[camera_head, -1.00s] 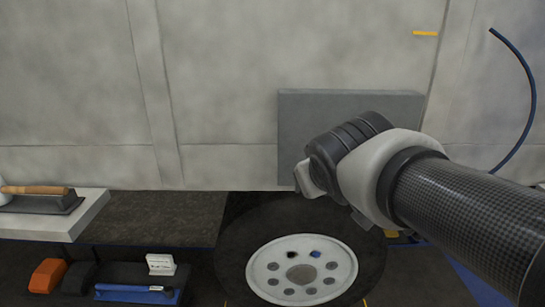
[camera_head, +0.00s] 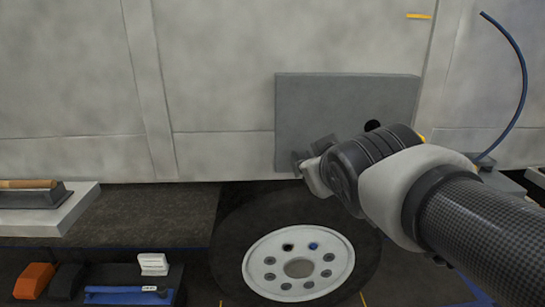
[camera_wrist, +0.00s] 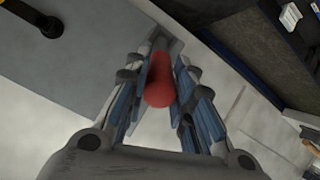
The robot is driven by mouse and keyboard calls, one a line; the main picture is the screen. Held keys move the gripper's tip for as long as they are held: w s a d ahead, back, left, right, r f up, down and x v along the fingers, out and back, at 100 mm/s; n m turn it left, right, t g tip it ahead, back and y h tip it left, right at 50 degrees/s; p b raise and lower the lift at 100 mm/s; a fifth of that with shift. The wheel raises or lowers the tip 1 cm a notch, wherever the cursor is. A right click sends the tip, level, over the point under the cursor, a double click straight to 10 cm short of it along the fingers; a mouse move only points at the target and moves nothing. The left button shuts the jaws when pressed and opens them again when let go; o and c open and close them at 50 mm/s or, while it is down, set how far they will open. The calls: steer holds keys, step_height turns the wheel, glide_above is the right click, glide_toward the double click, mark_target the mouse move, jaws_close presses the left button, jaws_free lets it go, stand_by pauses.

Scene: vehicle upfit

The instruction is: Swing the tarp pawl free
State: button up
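A red handle (camera_wrist: 159,82) lies between the two fingers of my gripper (camera_wrist: 162,80) in the wrist view. The fingers flank it closely on both sides; whether both pads press on it is not clear. Beyond it is a grey bracket-like piece (camera_wrist: 170,43) at the edge of a flat grey plate (camera_wrist: 105,50). In the head view my gripper (camera_head: 306,170) is at the lower left of the grey plate (camera_head: 325,105) on the pale vehicle side. The red handle is hidden there. A round black part (camera_head: 372,125) shows on the plate just above my wrist.
The wheel (camera_head: 298,268) is below my gripper. At left are a pale ledge with a wooden-handled trowel (camera_head: 30,192) and a lower shelf with an orange block (camera_head: 34,281) and a blue-handled tool (camera_head: 128,295). A blue hose (camera_head: 520,75) curves at right.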

steer(key=o, duration=0.5)
steer(key=shift+c, duration=0.2)
steer(key=v, duration=1.2)
